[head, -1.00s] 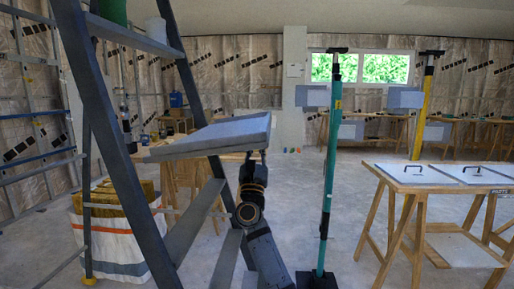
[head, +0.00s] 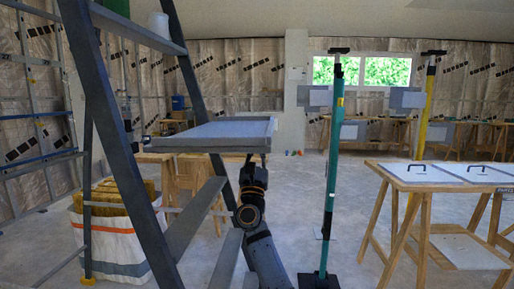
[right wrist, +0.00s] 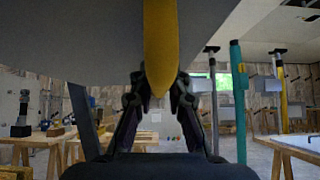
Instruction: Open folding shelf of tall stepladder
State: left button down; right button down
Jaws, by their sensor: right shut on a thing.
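The tall stepladder (head: 113,120) stands at the left with dark grey rails. Its folding shelf (head: 215,136) is a light grey panel that sticks out to the right of the rails and looks about level. My right gripper (head: 254,158) is under the shelf's outer end, with its arm rising from below. In the right wrist view my right gripper (right wrist: 159,84) is shut on a yellow tab (right wrist: 160,45) beneath the grey underside of the shelf (right wrist: 85,35). The head view hides the tab. My left gripper is not in view.
A teal prop (head: 332,160) stands close right of the shelf, and a yellow prop (head: 424,110) farther right. A wooden trestle table (head: 440,175) with panels is at the right. A white bag (head: 110,240) sits behind the ladder.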

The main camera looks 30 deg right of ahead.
jog(key=c, duration=1.3)
grip_release()
jog(key=v, duration=1.2)
